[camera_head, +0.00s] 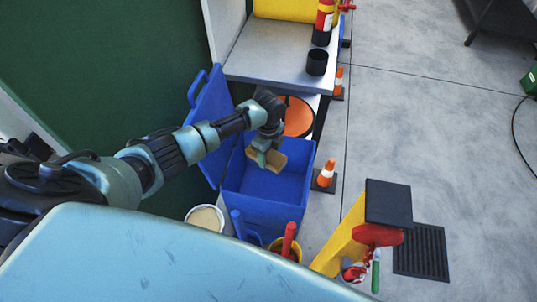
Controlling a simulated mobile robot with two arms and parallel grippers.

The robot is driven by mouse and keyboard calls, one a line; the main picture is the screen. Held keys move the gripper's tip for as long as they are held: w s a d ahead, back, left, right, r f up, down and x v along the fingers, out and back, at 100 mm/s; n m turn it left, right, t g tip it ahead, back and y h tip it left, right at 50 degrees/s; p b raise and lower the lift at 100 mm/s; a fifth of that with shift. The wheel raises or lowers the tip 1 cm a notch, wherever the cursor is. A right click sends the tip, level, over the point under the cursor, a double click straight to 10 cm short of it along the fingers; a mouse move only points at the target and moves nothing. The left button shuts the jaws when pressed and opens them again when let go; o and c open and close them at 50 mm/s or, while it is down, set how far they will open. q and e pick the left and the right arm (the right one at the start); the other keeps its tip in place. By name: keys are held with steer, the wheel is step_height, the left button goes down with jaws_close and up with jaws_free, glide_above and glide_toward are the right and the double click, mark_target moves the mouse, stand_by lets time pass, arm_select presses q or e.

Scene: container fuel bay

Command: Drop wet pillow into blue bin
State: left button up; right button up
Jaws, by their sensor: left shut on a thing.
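The blue bin (268,214) stands on the floor in the middle of the picture, with its lid (206,108) open and leaning back to the left. My left gripper (266,163) is over the bin's opening, pointing down. It is shut on a small tan thing (279,160), which looks like the pillow; whether it is wet cannot be told. The gripper's fingers partly hide it. The bin's visible inside looks bare. My right gripper is not in view.
A grey table (277,62) with a black cup (317,62) and a red bottle (323,22) stands behind the bin. Orange cones (326,174) stand to its right. A white bucket (205,218) and a yellow stand (343,240) are in front. Open floor lies right.

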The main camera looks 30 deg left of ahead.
mark_target(268, 155)
arm_select(q)
step_height(268, 155, down, 4)
steer(key=b, duration=0.3)
steer(key=shift+f, duration=0.1)
steer(key=o, duration=1.4)
step_height(268, 155, up, 8)
steer(key=shift+f+p, duration=0.1)
steer(key=shift+p, duration=0.25)
steer(key=shift+s, duration=0.1)
